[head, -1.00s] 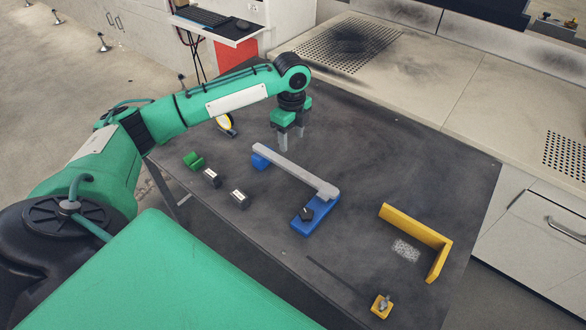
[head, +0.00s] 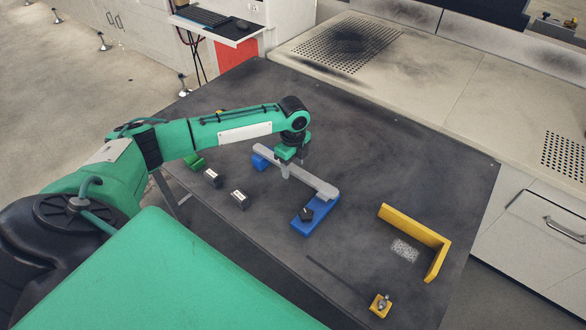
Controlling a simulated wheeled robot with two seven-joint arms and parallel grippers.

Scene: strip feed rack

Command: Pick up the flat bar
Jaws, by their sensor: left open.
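The flat bar (head: 312,182) is long and light grey. It lies across two blue supports, a small one (head: 259,162) at its far left end and a larger one (head: 316,214) with a dark knob at its near right end. My left gripper (head: 290,171) is open and points down at the bar's left half, with its fingers at or just above the bar. The far finger is partly hidden, and I cannot tell whether the fingers touch the bar. My right gripper is not in the head view.
A yellow angled stop (head: 418,236) and a small yellow block (head: 381,305) with a knob stand at the right. Two small dark and silver blocks (head: 239,199) and a green piece (head: 195,161) lie left of the bar. The dark tabletop is clear behind the bar.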

